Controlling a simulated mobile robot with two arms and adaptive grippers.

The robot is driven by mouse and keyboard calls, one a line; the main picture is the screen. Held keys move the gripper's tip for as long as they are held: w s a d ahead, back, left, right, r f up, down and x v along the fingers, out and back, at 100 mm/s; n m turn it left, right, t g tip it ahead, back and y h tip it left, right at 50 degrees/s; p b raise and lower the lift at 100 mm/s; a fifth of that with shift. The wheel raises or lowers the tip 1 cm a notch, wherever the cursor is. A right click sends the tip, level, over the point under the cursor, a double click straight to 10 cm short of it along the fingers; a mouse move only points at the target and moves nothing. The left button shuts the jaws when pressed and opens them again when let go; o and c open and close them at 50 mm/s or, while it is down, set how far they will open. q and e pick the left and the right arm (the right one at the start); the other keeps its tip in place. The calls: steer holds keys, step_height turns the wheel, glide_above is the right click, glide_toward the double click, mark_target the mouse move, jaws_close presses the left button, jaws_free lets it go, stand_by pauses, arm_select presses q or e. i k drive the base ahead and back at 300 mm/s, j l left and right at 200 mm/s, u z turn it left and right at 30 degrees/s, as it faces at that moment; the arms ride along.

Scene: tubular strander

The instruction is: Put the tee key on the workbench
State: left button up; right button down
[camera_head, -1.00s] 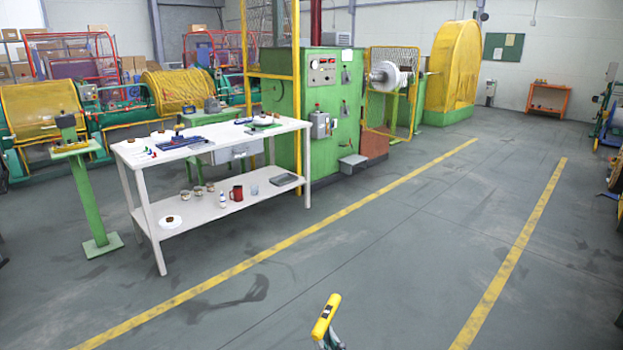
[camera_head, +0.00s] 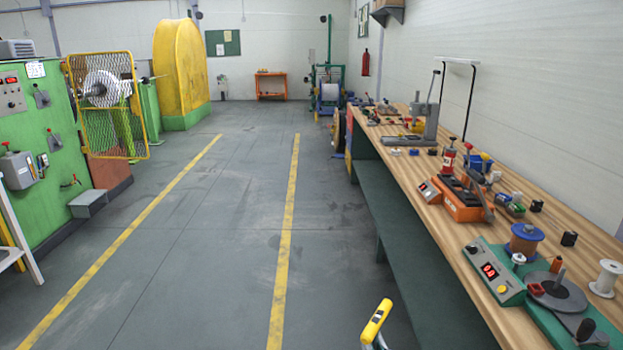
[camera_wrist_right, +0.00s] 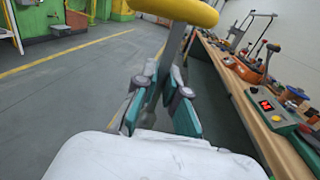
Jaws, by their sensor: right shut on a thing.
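The tee key shows its yellow cross handle (camera_head: 377,321) at the bottom of the head view. In the right wrist view the yellow handle (camera_wrist_right: 178,10) runs across the top, with a grey shaft going down between the fingers. My right gripper (camera_wrist_right: 163,95) is shut on the tee key's shaft, above the floor and left of the workbench. The lower end of the shaft is hidden. The long workbench (camera_head: 462,216) has a wooden top and runs along the right wall. My left gripper is in neither view.
The near bench top carries a green winding device (camera_head: 500,268) and an orange device (camera_head: 458,198); more tools stand farther back. A shelf (camera_head: 400,235) is below the top. The floor aisle (camera_head: 230,235) between yellow lines is clear. A green machine (camera_head: 40,150) stands left.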

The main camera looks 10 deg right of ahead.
mark_target(402, 166)
steer(key=i+z, duration=0.35)
steer(key=i, duration=1.6)
steer(key=i+j+z, duration=0.15)
steer(key=i+z, duration=0.25)
steer(key=i, duration=0.3)
steer(key=i+j+z, duration=0.4)
steer(key=i, duration=0.25)
steer(key=i+j+z, duration=0.4)
steer(key=i+j, duration=0.15)
steer(key=i+j+z, duration=0.15)
steer(key=j, duration=0.2)
steer(key=i+j+z, duration=0.35)
steer(key=j, duration=0.4)
steer(key=i+j+z, duration=0.15)
steer(key=j, duration=0.25)
